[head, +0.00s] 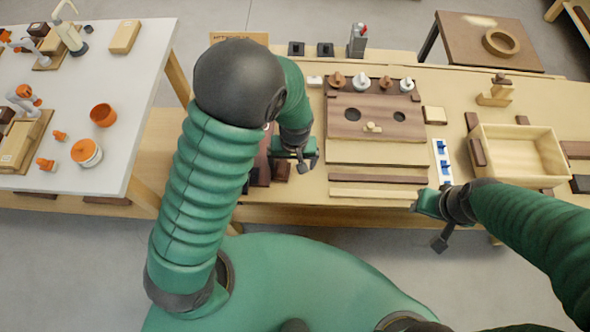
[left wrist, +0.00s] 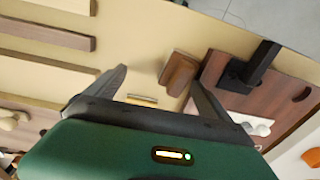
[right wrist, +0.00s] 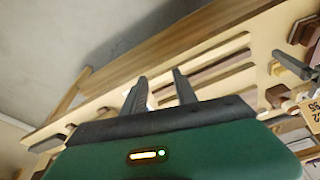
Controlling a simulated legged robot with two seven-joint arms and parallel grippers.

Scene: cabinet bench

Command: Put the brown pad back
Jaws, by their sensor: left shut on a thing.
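My left gripper (head: 298,163) is low over the bench, left of the holed brown board (head: 350,122). Its two fingers stand apart in the left wrist view (left wrist: 158,78). A brown block that I take for the brown pad (left wrist: 180,72) shows between them, close to the right finger; its exact contact with the fingers is hard to see. In the head view the arm and gripper hide much of this spot. My right gripper (head: 432,225) is at the bench's front edge. Its fingers (right wrist: 160,82) are apart with nothing clearly held between them.
Dark brown pieces (head: 262,168) lie beside my left gripper. A white strip with blue parts (head: 441,160) and a wooden box (head: 555,160) are on the right. Pale and brown strips (head: 375,194) lie along the front. A white table (head: 130,60) stands at left.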

